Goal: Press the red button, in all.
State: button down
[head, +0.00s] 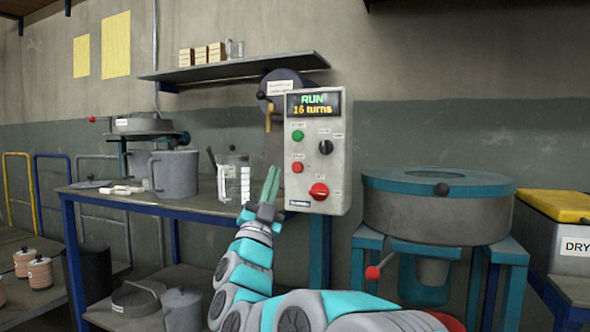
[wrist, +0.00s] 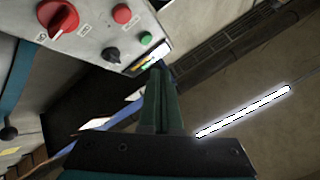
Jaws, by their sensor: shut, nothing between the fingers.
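A grey control box (head: 333,195) stands in the middle of the head view, its display (head: 313,104) reading "RUN 16 turns". On its face are a green button (head: 298,135), a dark knob (head: 325,147), a small red button (head: 297,168) and a larger red knob (head: 319,191). The wrist view shows the small red button (wrist: 122,13), the larger red knob (wrist: 58,19) and the green button (wrist: 146,38) at upper left. My gripper (head: 271,184) is shut and empty, pointing up, left of the box in the head view. I see no contact with a button.
A blue-framed table (head: 140,203) at left holds a grey pot (head: 174,174) and a glass jar (head: 234,180). A large round drum machine (head: 437,212) with a red-knobbed lever (head: 373,272) stands at right. A shelf (head: 240,68) hangs above.

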aim_at(297, 167)
jog(key=shift+w, duration=0.1)
jog(key=shift+w+d+b, duration=0.1)
jog(key=shift+w+d, duration=0.4)
jog(key=shift+w, duration=0.85)
jog(key=shift+w+d+b, duration=0.1)
jog(key=shift+w+d, duration=0.4)
jog(key=shift+w, duration=0.85)
jog(key=shift+w+d+b, duration=0.1)
jog(key=shift+w+d, duration=0.4)
jog(key=shift+w, duration=0.85)
jog(key=shift+w+d, duration=0.1)
jog(key=shift+w, duration=0.3)
jog(key=shift+w+d, duration=0.2)
jog(key=shift+w, duration=0.2)
jog(key=shift+s, duration=0.1)
jog(key=shift+s+a, duration=0.3)
jog(key=shift+s, duration=0.4)
